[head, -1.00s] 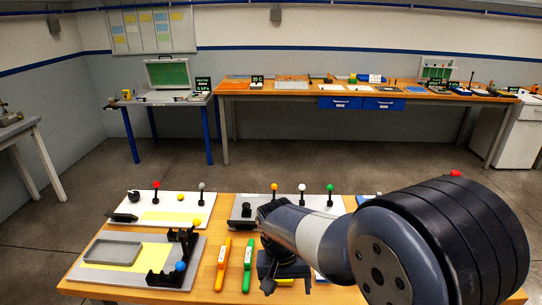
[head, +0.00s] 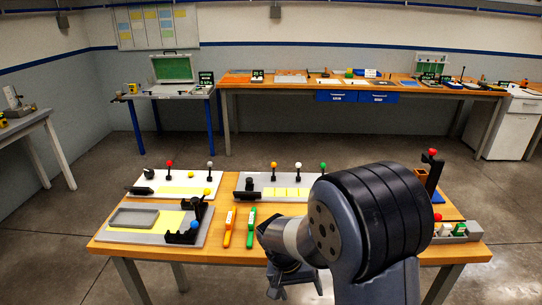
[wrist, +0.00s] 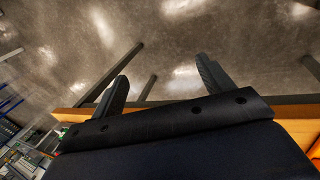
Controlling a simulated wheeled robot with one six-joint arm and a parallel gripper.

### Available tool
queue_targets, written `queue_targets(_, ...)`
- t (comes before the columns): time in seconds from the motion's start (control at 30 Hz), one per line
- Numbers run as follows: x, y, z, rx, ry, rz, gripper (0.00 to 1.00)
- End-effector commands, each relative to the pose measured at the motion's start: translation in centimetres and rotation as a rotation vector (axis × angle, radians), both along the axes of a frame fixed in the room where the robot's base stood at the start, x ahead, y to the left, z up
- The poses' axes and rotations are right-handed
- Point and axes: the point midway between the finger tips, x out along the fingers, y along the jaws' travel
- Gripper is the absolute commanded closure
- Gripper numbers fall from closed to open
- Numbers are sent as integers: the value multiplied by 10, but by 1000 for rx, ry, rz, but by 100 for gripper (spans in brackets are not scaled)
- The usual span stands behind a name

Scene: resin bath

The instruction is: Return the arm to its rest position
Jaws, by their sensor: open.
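My gripper (head: 291,282) hangs at the front edge of the near wooden table (head: 455,254) in the head view, with its jaws pointing down. In the wrist view my gripper (wrist: 165,85) shows two dark fingers set wide apart, with nothing between them. Behind the fingers are the grey floor and dark table legs. My arm is folded in front of the right half of the near table and hides part of it.
The near table holds an orange marker (head: 229,227), a green marker (head: 251,228), a grey tray (head: 133,217), a white board (head: 150,182) with knobbed posts, and a block holder (head: 461,231). A long workbench (head: 290,87) stands at the back. Open floor lies between.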

Motion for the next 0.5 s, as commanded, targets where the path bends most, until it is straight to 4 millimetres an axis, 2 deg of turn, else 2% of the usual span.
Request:
queue_targets(0.23, 7, -17, -27, -39, 6, -9, 24)
queue_targets(0.5, 9, -22, -37, -52, 4, -10, 24)
